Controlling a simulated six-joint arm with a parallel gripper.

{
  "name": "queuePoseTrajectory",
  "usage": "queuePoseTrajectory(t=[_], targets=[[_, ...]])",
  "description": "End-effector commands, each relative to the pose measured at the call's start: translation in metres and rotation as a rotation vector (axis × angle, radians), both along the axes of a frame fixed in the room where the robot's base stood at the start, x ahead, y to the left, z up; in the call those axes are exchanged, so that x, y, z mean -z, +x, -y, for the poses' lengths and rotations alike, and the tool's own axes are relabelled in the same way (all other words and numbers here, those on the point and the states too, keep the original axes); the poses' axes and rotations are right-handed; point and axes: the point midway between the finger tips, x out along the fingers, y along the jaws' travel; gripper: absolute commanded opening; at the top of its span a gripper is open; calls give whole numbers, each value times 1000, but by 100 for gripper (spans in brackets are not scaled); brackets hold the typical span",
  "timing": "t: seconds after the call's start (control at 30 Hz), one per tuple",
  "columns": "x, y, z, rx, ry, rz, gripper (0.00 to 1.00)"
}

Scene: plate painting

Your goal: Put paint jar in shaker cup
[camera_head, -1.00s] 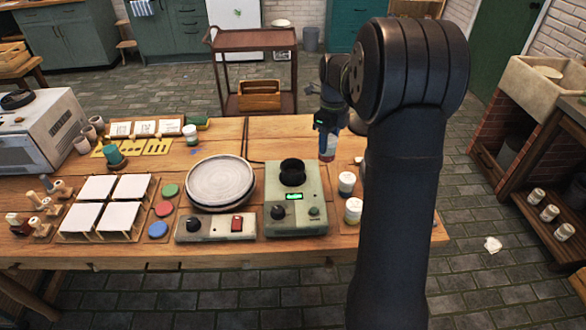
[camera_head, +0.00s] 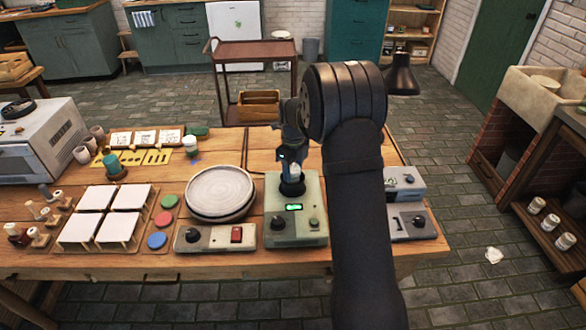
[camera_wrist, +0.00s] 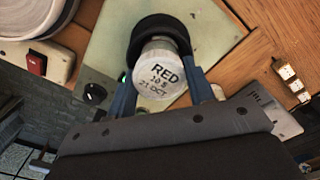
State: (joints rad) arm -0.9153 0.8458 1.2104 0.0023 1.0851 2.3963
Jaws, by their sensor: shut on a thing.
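My gripper (camera_head: 294,172) is shut on a paint jar (camera_wrist: 158,72). In the wrist view its pale lid reads "RED 10 S 21 OCT", with one blue finger on each side. The jar also shows as a small white shape in the head view (camera_head: 296,173). The black shaker cup (camera_head: 292,188) stands on the pale green shaker machine (camera_head: 283,226). The jar is right at the cup's mouth. In the wrist view the cup's dark rim (camera_wrist: 165,25) curves around the jar's far side. How deep the jar sits is hidden.
A round plate (camera_head: 220,187) on a turntable and a control box with a red switch (camera_head: 215,238) stand left of the shaker. My arm covers the table to its right, where a grey-blue device (camera_head: 405,184) shows. Unglazed square tiles (camera_head: 96,197) lie farther left.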

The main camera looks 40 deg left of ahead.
Motion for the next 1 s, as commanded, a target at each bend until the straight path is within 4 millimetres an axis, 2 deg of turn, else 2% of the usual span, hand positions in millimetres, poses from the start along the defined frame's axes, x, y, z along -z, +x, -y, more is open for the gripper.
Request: queuePoseTrajectory(t=[0.33,0.37,0.43,0.47,0.77,0.87,1.0], targets=[[3,0,0,0,1,1,23],[3,0,0,0,1,1,54],[2,0,0,0,1,1,68],[2,0,0,0,1,1,70],[0,0,0,0,2,2,70],[-9,1,-1,0,4,4,70],[-34,1,-1,0,4,4,70]])
